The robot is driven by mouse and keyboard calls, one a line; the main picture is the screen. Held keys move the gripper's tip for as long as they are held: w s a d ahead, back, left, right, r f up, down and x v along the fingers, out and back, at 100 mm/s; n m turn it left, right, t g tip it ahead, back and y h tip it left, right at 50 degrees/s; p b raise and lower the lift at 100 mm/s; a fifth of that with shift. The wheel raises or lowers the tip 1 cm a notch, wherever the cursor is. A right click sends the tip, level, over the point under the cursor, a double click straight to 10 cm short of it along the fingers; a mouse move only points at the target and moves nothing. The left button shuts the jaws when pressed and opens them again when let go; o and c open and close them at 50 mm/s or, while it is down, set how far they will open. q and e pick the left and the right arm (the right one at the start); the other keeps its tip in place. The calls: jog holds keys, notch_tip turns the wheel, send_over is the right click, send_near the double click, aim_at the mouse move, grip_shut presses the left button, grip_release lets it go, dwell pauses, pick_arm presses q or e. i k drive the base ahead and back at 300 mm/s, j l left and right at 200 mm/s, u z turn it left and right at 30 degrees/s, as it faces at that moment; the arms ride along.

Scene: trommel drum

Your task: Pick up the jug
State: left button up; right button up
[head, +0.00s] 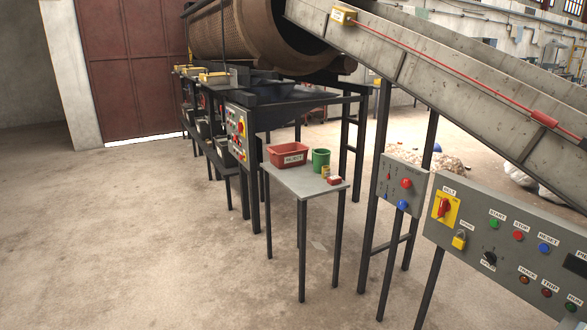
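A green open-topped vessel (320,160), the thing most like a jug here, stands upright on a small grey table (292,181). It is too small in view to make out a handle or spout. A red bin (289,156) with a white label stands just left of it. A small yellow can (326,172) and a small red and white item (334,181) sit in front of it, near the table's right front edge. Neither of my grippers shows in the head view.
The trommel drum (235,35) on its dark frame stands behind the table. The sloping conveyor (440,70) runs along the upper right. Control panels (510,240) on dark legs stand right of the table. The concrete floor (130,240) at left and front is clear.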

aim_at(320, 157)
jog(key=i+j+u, duration=0.3)
jog(key=i, duration=0.25)
jog(key=i+j+u, duration=0.25)
jog(key=i, duration=0.35)
jog(key=i+u, duration=0.3)
jog(key=i, duration=0.25)
jog(key=i+j+z, duration=0.1)
jog(key=i+z, duration=0.35)
jog(key=i+j+z, duration=0.2)
jog(key=i+z, duration=0.25)
jog(key=i+j+z, duration=0.35)
jog(key=z, duration=0.15)
